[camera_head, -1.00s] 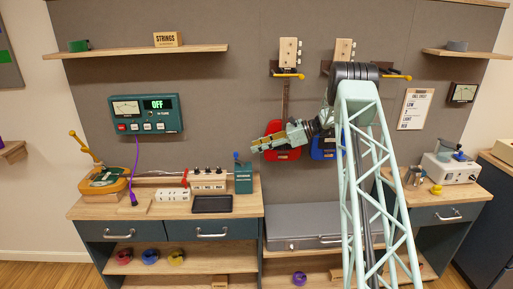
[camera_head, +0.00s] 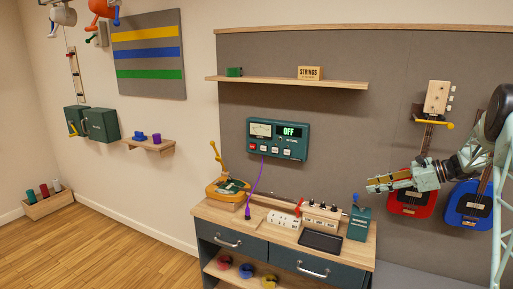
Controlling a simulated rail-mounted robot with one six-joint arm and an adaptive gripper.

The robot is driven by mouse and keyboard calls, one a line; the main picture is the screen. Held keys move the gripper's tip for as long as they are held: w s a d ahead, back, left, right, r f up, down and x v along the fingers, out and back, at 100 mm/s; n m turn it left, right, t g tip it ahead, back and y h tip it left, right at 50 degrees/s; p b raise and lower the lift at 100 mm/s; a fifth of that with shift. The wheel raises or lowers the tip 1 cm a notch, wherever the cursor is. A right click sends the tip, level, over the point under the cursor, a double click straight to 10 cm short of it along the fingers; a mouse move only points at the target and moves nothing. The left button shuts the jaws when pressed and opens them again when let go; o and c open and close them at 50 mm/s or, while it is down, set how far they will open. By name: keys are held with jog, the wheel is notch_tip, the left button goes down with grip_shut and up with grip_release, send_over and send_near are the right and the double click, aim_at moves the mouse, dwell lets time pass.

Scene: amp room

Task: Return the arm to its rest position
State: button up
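My gripper (camera_head: 374,185) is at the right of the head view, at the end of my pale green arm. It points left and hangs in the air in front of the grey wall panel, beside the red guitar (camera_head: 412,201). Nothing shows between its fingers. The fingers are small and seen from the side, so I cannot tell whether they are open or shut. Most of the arm runs out of the picture at the right edge.
A blue guitar (camera_head: 470,207) hangs right of the red one. The wooden bench (camera_head: 275,234) holds a green box (camera_head: 358,223), a black tray (camera_head: 320,241) and power strips. A tuner display (camera_head: 278,138) reads OFF. Open wooden floor (camera_head: 110,235) lies at the left.

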jog(key=s+a+r+n+g+h, duration=0.35)
jog(key=s+a+r+n, duration=0.45)
jog(key=s+a+r, duration=1.1)
jog(key=s+a+r+n+h, duration=0.1)
jog(key=s+a+n+h, duration=0.2)
jog(key=s, duration=0.7)
jog(key=s+a+r+n+b, duration=0.1)
jog(key=s+a+n, duration=0.3)
jog(key=s, duration=0.6)
jog(key=s+a+r+n+h, duration=0.2)
jog(key=s+a, duration=0.3)
jog(key=s, duration=0.5)
jog(key=s+d+f+n+h, duration=0.1)
jog(key=s+f+n, duration=0.1)
jog(key=s, duration=0.7)
jog(key=s+f+n+t+h, duration=0.1)
jog(key=s+n, duration=0.3)
jog(key=s, duration=0.6)
jog(key=shift+d+f+b, duration=0.35)
jog(key=shift+f, duration=0.55)
jog(key=shift+c, duration=0.4)
